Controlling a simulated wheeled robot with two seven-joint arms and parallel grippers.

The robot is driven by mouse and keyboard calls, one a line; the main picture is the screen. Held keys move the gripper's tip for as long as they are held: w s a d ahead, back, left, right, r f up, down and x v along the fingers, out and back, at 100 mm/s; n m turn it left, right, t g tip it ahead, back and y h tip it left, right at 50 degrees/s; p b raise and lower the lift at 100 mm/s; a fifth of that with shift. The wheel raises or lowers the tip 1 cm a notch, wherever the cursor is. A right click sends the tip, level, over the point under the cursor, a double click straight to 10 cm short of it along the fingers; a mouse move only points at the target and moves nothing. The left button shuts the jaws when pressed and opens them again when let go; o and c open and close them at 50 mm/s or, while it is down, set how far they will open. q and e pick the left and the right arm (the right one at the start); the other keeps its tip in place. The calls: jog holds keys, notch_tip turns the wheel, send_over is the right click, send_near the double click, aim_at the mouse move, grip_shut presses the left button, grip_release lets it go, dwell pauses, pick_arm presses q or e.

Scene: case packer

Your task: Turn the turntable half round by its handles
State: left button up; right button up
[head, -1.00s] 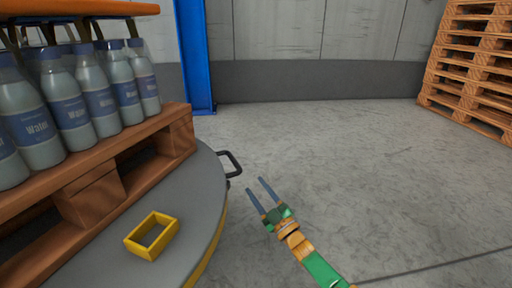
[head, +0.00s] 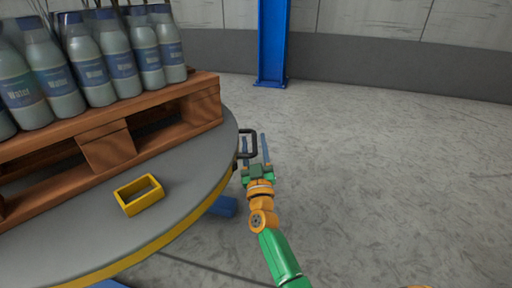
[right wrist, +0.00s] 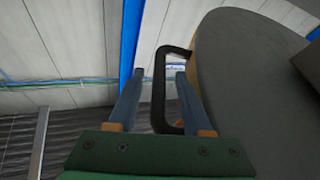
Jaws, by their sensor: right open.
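The turntable (head: 190,170) is a round grey disc with a yellow edge at the left of the head view. A black loop handle (head: 254,143) sticks out from its rim. My right gripper (head: 256,137) is open at this handle. In the right wrist view, the outer bar of the handle (right wrist: 159,88) shows between the two fingers of the right gripper (right wrist: 158,75), and the right finger appears inside the loop. I cannot tell whether either finger touches it. No other handle is seen. My left gripper is not in view.
A wooden pallet (head: 107,150) with several water bottles (head: 92,70) stands on the turntable. A yellow rectangular frame (head: 147,203) lies on the disc in front of it. A blue post (head: 272,40) stands by the wall. The grey floor (head: 390,170) at the right is clear.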

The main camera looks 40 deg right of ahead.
jog(key=shift+w+r, duration=0.1)
grip_shut()
dwell(1.4)
